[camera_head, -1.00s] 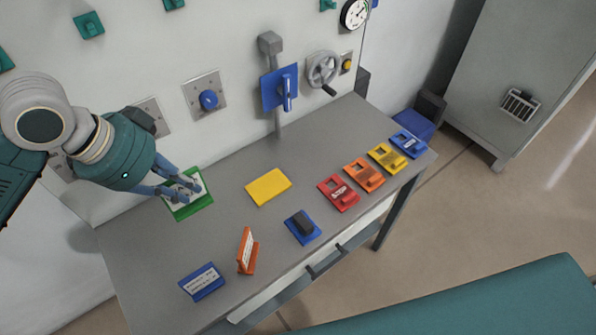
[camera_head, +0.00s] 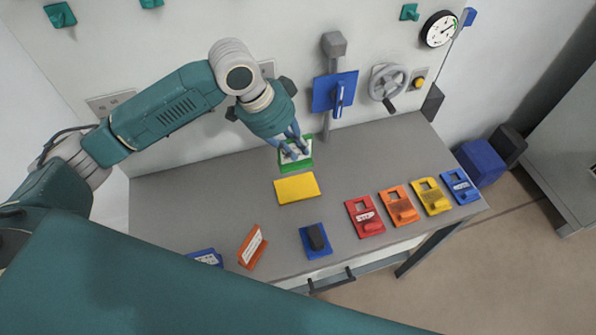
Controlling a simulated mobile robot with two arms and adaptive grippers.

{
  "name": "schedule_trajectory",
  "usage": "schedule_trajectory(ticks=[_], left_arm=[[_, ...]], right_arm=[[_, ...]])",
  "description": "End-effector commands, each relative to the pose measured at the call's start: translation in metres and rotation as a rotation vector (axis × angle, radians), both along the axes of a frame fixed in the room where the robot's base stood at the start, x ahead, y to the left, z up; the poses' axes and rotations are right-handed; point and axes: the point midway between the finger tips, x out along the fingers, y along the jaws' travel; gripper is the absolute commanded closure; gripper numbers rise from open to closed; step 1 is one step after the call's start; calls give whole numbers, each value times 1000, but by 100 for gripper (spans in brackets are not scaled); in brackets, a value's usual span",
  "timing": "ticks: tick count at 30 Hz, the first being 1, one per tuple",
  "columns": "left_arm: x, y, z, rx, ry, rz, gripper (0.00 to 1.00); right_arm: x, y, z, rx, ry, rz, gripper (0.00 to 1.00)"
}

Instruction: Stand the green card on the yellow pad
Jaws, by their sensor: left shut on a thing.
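The green card (camera_head: 297,166) has a white face and a green edge along its bottom. My left gripper (camera_head: 294,153) is shut on it, with the fingers across its white face. The card is just behind the yellow pad (camera_head: 297,188), towards the wall. I cannot tell how far it is above the table. The yellow pad is flat on the grey table with nothing on it. My right gripper is not in view.
An orange card (camera_head: 252,248) and a blue card (camera_head: 206,257) stand at the front left. A blue block with a dark top (camera_head: 316,239) sits in front of the pad. Red (camera_head: 365,217), orange (camera_head: 399,206), yellow (camera_head: 432,196) and blue (camera_head: 460,187) pieces line the right. The table's left (camera_head: 180,200) is clear.

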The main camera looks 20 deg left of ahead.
Motion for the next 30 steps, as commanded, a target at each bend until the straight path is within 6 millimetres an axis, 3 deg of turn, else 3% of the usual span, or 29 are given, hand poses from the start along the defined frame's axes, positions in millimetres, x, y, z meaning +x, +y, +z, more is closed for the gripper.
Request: schedule_trajectory(ticks=[6,18,22,30], left_arm=[[-1,0,-50,0,3,0,100],[-1,-1,-98,-1,3,0,100],[0,0,-109,-1,-1,-1,100],[0,0,-110,0,-2,-1,100]], right_arm=[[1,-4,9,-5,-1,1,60],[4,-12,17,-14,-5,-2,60],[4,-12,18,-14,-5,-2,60],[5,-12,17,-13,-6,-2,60]])
